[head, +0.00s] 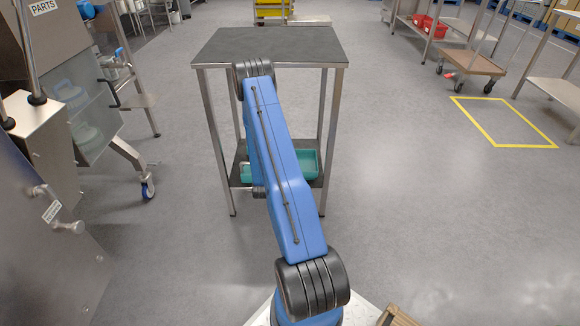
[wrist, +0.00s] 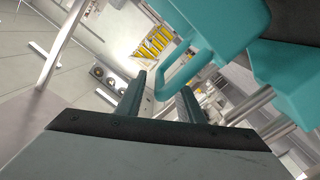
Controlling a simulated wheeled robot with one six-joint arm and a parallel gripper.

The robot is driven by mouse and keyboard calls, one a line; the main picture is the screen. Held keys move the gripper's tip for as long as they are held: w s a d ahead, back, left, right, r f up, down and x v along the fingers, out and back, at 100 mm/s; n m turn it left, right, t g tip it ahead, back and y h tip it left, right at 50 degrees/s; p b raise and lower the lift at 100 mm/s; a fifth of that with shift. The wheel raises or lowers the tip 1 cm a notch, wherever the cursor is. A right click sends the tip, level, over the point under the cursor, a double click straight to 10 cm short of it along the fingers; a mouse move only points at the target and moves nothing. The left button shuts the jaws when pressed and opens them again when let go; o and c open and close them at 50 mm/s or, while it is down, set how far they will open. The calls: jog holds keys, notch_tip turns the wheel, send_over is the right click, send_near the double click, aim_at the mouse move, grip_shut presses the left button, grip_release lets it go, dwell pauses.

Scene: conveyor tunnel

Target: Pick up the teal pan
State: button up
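The teal pan (head: 308,163) sits on the lower shelf of a small steel table, partly hidden behind my blue arm in the head view. In the wrist view the teal pan (wrist: 225,22) fills the upper right, and its loop handle (wrist: 180,72) points down toward my gripper. My gripper (wrist: 163,82) is open. The end of the handle appears between the two fingertips, with no clear contact on either side. My gripper is mostly hidden behind my arm in the head view.
The dark table top (head: 270,45) stands over the shelf, with steel legs (head: 220,145) at its corners. A steel machine (head: 60,110) stands on the left. A wheeled cart (head: 465,62) is at the back right. The floor right of the table is clear.

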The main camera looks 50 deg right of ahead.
jog(key=shift+x, duration=1.05)
grip_shut()
